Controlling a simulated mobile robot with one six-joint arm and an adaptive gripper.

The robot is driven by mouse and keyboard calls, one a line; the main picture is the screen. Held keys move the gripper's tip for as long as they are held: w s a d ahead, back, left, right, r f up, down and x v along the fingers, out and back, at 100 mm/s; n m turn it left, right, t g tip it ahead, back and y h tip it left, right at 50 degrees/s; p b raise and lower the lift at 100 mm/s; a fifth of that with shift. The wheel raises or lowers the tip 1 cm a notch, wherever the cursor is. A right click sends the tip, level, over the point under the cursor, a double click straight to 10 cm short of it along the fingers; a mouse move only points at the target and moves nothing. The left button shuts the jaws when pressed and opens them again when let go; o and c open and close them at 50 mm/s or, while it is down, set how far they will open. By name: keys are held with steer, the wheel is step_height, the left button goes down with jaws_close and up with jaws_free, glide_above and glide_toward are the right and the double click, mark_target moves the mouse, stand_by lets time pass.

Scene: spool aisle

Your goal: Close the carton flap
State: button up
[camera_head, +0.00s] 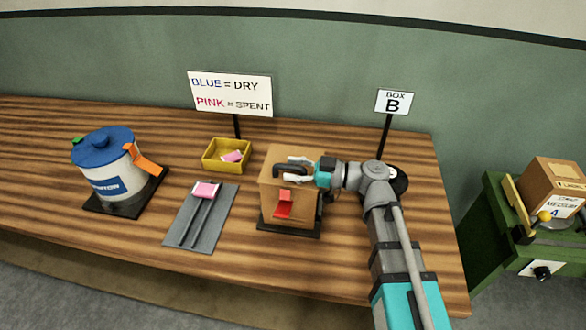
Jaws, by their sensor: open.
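The brown carton (267,207) stands upright on a dark base plate at the right part of the wooden table. A red tab (284,204) shows on its front face. My gripper (284,168) is open and reaches in from the right, over the top of the carton. The gripper hides much of the carton's top. I cannot tell how the flap lies or whether the fingers touch it.
A yellow tray (227,167) with pink pieces, a grey rail plate (208,228) with a pink piece, and a blue-lidded drum (119,170) stand left. A "BOX B" sign (394,101) and a blue/pink sign (230,93) stand behind. A green cart (490,215) is right.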

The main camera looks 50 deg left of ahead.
steer(key=v, duration=1.1)
steer(key=shift+w+d, duration=0.2)
steer(key=shift+d, duration=0.1)
stand_by(0.4)
steer(key=w+d+f+m+t+h+p, duration=0.1)
steer(key=w+d+f+m+t+h, duration=0.2)
steer(key=d+m, duration=0.3)
steer(key=w+d+f+m+t+h+p, duration=0.2)
steer(key=w+d+f+m, duration=0.3)
steer(key=d, duration=1)
steer(key=w+d+f+m+t+h+p, duration=0.2)
steer(key=w+d+f+m+t+h, duration=0.2)
steer(key=d+m, duration=0.4)
steer(key=shift+w+d+t, duration=0.25)
steer(key=shift+d, duration=0.7)
steer(key=shift+w+d+t, duration=0.25)
steer(key=shift+d, duration=0.65)
steer(key=d+m+h+p, duration=0.1)
steer(key=d+m+h, duration=0.4)
steer(key=d, duration=1.1)
steer(key=shift+f+m+t, duration=0.15)
steer(key=shift+m+t, duration=0.25)
steer(key=shift+m, duration=0.7)
steer(key=shift+s, duration=0.1)
steer(key=shift+a, duration=0.1)
